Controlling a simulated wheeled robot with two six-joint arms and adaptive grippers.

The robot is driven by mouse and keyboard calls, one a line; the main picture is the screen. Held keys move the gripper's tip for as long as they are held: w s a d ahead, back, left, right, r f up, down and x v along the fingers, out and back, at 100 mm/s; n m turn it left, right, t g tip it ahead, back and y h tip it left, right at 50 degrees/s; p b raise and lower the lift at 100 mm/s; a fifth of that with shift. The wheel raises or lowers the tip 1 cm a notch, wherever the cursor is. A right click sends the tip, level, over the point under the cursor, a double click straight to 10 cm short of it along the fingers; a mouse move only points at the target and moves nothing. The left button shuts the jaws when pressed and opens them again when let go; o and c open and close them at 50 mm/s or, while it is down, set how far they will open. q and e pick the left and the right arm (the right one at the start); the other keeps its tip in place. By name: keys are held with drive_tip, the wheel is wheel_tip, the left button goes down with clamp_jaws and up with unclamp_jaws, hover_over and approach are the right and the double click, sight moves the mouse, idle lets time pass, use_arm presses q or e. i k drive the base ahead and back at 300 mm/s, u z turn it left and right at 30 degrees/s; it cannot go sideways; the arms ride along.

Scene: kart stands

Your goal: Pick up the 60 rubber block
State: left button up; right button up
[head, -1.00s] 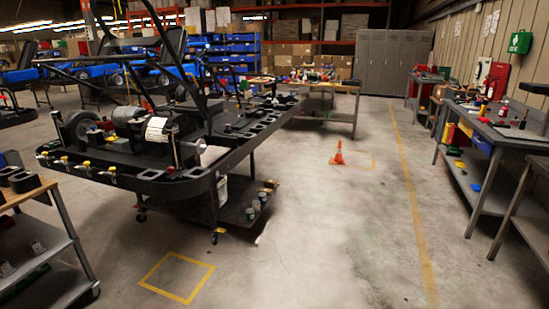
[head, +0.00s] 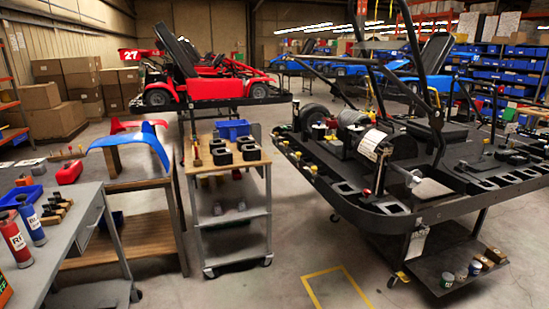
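Several black blocks (head: 220,157) sit on the wooden top of a small wheeled cart (head: 238,188) in the middle of the head view. They look like dark blocks with openings, possibly the rubber blocks. More dark blocks with openings (head: 388,207) line the near edge of the black kart frame stand (head: 440,209) at the right. No "60" marking is readable on any block from here. Neither of my grippers is in the picture.
A blue bin (head: 233,130) stands behind the cart top's blocks. Left are a grey bench (head: 62,215) with red and blue bottles, and a wooden table with a blue curved panel (head: 128,145). Bare floor with a yellow square (head: 338,288) lies between cart and stand.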

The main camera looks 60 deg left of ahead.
sight(221, 156)
drive_tip(key=u, duration=2.1)
drive_tip(key=i, duration=3)
drive_tip(key=u, duration=1.85)
